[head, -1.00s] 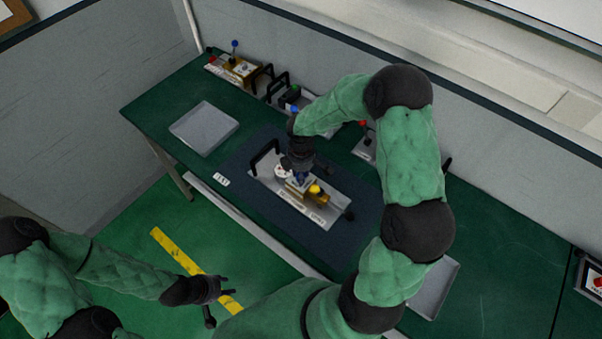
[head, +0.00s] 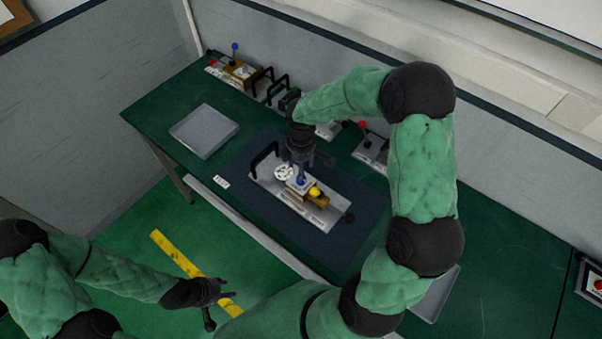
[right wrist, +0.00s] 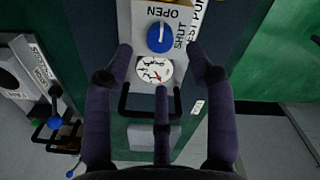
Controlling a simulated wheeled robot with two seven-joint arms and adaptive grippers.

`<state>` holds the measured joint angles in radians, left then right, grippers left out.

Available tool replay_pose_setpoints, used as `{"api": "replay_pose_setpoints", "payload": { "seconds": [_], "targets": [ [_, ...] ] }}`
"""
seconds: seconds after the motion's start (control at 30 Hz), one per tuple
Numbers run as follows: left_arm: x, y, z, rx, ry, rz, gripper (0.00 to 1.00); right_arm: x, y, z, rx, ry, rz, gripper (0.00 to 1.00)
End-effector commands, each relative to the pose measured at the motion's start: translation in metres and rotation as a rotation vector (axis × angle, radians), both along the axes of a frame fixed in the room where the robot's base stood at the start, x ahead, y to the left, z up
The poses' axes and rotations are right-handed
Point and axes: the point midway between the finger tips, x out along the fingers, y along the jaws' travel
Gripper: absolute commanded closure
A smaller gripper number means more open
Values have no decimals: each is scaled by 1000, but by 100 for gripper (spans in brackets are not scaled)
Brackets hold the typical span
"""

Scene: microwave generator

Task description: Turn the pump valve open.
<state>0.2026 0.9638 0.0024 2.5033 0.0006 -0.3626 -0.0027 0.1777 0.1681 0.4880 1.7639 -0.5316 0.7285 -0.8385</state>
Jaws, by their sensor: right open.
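The pump valve is a blue knob (right wrist: 160,37) on a light panel, beside the upside-down word OPEN above it and the word SHUT to its right in the right wrist view. Its ridge runs roughly up and down there, toward OPEN. It also shows in the head view (head: 301,182). My right gripper (right wrist: 160,68) is open and empty, its fingers spread on both sides of the gauge below the knob. In the head view my right gripper (head: 306,163) hangs just above the panel (head: 312,215). My left gripper (head: 224,289) is open and empty, away from the table.
A white round gauge (right wrist: 155,70) sits beside the knob, and a black handle (head: 263,158) stands at the panel's end. A yellow knob (head: 315,192) is close by. A grey tray (head: 204,130) lies to the left. Other panels with levers (head: 235,68) line the back.

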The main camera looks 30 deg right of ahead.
Motion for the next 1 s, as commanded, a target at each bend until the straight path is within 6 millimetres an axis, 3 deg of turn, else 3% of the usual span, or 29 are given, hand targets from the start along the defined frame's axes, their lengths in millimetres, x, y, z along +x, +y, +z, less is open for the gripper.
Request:
{"api": "replay_pose_setpoints", "payload": {
  "seconds": [0.1, 0.33, 1.0],
  "targets": [
    [0, 0, 0, 0, 0, 0, 60, 1, 0, 24, -1, -3, 0, 44],
    [0, 0, 0, 0, 0, 0, 60, 0, 0, 52, 0, -1, 0, 44],
    [0, 0, 0, 0, 0, 0, 60, 0, 0, 58, 0, 1, 0, 44]
  ]
}}
